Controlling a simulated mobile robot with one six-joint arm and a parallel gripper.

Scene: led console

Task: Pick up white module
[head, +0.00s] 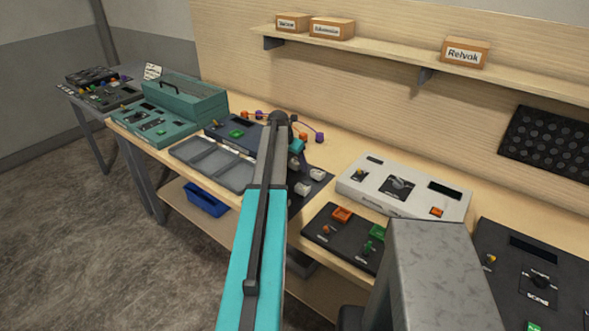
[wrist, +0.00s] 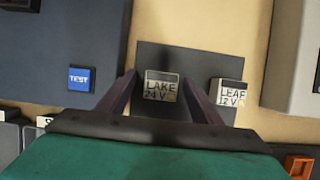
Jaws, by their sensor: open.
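Two small whitish modules show in the wrist view on a dark mat (wrist: 200,60): one labelled LAKE 24 V (wrist: 160,88) and one labelled LEAF 12 V (wrist: 229,93). My gripper (wrist: 159,80) is open, with its two dark fingers spread either side of the LAKE module in the picture. The LEAF module is outside the right finger. Whether the fingers are down at module height I cannot tell. In the head view two whitish modules (head: 303,188) (head: 318,175) show on the dark mat, right of my arm, which hides part of the mat.
A dark blue console (head: 222,128) with a TEST button (wrist: 81,78) stands left of the mat. A white console (head: 425,192) stands to the right. A grey tray (head: 205,163) and a dark panel with orange and green parts (head: 325,235) are close by.

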